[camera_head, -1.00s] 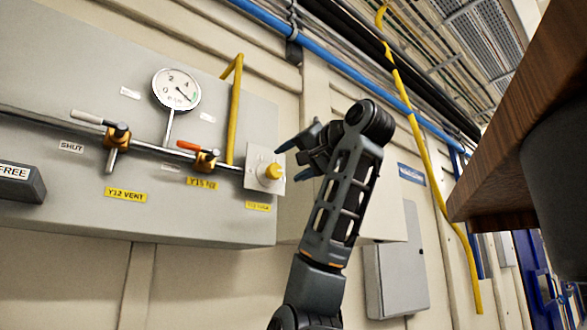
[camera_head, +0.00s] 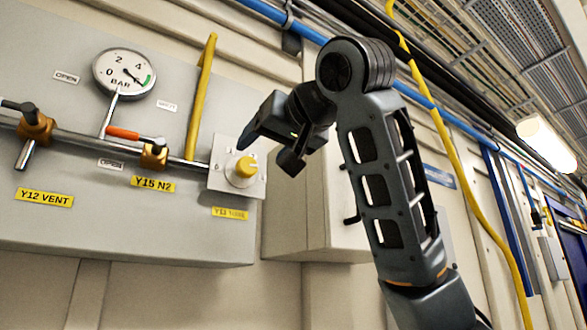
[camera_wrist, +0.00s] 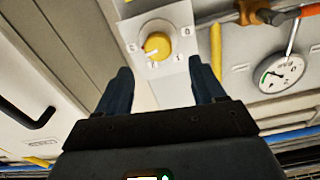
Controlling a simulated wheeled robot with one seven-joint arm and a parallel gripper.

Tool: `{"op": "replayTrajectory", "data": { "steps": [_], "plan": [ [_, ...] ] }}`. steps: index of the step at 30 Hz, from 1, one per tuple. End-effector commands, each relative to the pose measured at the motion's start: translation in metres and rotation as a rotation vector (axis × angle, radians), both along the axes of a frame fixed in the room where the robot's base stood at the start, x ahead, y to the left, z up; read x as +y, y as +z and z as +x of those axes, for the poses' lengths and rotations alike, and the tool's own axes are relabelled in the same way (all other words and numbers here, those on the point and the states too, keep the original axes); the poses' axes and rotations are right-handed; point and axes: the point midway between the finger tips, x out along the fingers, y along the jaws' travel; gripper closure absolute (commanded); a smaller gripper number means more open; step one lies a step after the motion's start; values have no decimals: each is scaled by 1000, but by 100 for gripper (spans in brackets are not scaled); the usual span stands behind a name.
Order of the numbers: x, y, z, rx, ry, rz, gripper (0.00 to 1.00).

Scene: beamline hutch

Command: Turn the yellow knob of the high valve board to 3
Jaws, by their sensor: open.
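The yellow knob (camera_head: 245,167) sits on a small white plate (camera_head: 218,180) at the right end of the grey valve board (camera_head: 110,225). In the wrist view the yellow knob (camera_wrist: 157,46) is ahead of my gripper, with a pale pointer mark on it and numbers around it that are only partly readable. My gripper (camera_head: 268,145) is open and empty, just right of the knob in the head view. In the wrist view its two fingers (camera_wrist: 160,85) stand apart below the knob, which lies between their lines. I see no contact.
A gauge (camera_head: 124,74) marked BAR, an orange-handled valve (camera_head: 153,155) and a dark-handled valve (camera_head: 36,126) are left of the knob. A grey cabinet (camera_head: 310,220) stands behind my arm.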

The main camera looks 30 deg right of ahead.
Motion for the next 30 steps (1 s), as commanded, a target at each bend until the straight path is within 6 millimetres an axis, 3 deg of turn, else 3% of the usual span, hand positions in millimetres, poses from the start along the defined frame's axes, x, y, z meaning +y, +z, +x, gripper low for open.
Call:
{"op": "replayTrajectory", "data": {
  "steps": [16,28,30],
  "plan": [
    [0,2,69,2,0,0,31],
    [0,0,77,0,0,0,31],
    [0,0,77,0,0,0,38]
  ]
}}
